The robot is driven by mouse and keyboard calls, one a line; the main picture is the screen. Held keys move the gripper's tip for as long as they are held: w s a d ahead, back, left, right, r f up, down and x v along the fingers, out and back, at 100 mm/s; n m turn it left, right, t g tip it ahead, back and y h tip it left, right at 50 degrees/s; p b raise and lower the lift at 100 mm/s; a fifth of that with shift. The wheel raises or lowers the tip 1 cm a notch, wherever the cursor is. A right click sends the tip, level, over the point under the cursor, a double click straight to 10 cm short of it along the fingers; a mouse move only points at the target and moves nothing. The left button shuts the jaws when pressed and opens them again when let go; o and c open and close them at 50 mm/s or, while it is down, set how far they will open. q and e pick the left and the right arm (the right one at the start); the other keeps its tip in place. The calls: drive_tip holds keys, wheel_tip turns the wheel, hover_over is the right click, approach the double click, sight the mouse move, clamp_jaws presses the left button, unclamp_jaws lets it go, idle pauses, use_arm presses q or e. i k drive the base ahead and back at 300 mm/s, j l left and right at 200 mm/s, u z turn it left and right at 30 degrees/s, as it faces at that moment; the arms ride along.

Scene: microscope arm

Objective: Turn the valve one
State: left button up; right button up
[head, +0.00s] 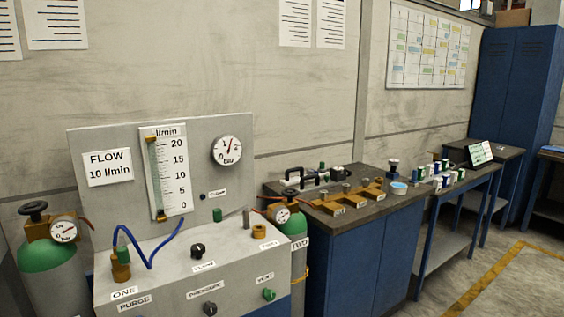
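A green-topped gas cylinder (50,262) stands at the far left, with a black handwheel (33,209) on its brass valve and a round gauge (63,231). No label shows on it. Beside it is a grey panel box (215,255) with an "ONE" label (125,293) below a brass port (120,270). A green-ended blue hose (152,255) meets that port. A second green cylinder (296,222), labelled "TWO", stands at the box's right with a gauge (282,214). Neither of my grippers is in view.
The panel's back board carries a "FLOW 10 l/min" card (108,168), a flow scale (168,172) and a bar gauge (227,150). Knobs, including a black one (198,251), sit on the box. A blue cabinet (350,262) with brass blocks stands right; floor is free at lower right.

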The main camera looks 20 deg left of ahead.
sight(33, 209)
drive_tip(key=u, duration=1.7)
